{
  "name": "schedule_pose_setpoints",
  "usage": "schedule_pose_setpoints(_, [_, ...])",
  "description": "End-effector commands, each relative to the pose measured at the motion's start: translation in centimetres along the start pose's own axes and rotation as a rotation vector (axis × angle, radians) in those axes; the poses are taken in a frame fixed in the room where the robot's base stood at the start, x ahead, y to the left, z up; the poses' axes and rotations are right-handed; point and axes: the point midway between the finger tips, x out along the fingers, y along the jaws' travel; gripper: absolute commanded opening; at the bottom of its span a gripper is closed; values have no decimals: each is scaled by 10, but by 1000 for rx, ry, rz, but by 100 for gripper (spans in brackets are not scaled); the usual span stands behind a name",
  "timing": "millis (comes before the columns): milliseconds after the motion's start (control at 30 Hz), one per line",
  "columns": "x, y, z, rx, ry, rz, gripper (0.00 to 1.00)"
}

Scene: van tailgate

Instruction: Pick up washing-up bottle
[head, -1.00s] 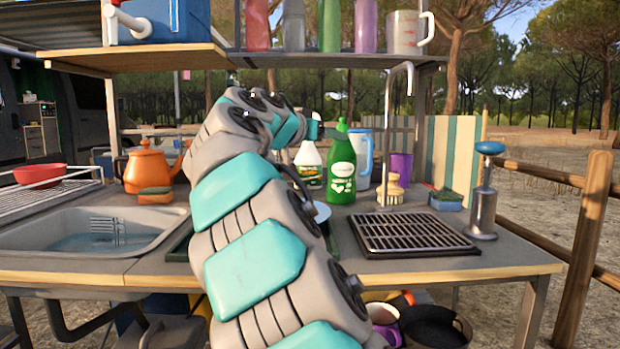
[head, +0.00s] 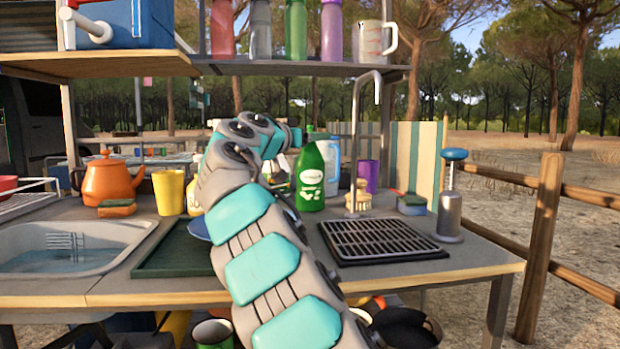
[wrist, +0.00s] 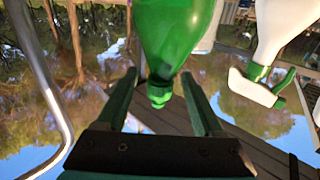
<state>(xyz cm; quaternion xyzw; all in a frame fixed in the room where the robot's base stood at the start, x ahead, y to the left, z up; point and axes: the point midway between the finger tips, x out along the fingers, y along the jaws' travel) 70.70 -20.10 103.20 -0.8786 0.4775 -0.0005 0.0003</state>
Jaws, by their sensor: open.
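The washing-up bottle (head: 310,180) is green with a white label and stands upright on the counter, left of the tap. My gripper is at the bottle's top in the head view, mostly hidden by my own arm. The wrist view appears upside down: the green bottle (wrist: 172,35) tapers to its cap between the two fingers of my gripper (wrist: 160,98). The fingers are open, with visible gaps on both sides of the cap; I see no contact.
A white spray bottle (wrist: 275,50) with a green trigger stands close beside it. The tap (head: 354,130), a brush (head: 357,196), a purple cup (head: 368,175) and a black grill rack (head: 380,240) are to the right. A shelf (head: 300,68) hangs above.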

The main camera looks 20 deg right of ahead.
Motion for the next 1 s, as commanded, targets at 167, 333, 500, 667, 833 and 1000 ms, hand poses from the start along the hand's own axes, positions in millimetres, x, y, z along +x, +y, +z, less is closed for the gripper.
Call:
schedule_pose_setpoints(167, [22,0,0,-2,-3,1,69])
schedule_pose_setpoints(333, [27,0,0,-2,-2,1,69])
schedule_pose_setpoints(500, [27,0,0,-1,-1,1,67])
schedule_pose_setpoints(667, [26,0,0,-1,-1,0,49])
schedule_pose_setpoints(833, [26,0,0,-1,-1,0,30])
schedule_pose_setpoints(1000, [26,0,0,-1,-1,0,10])
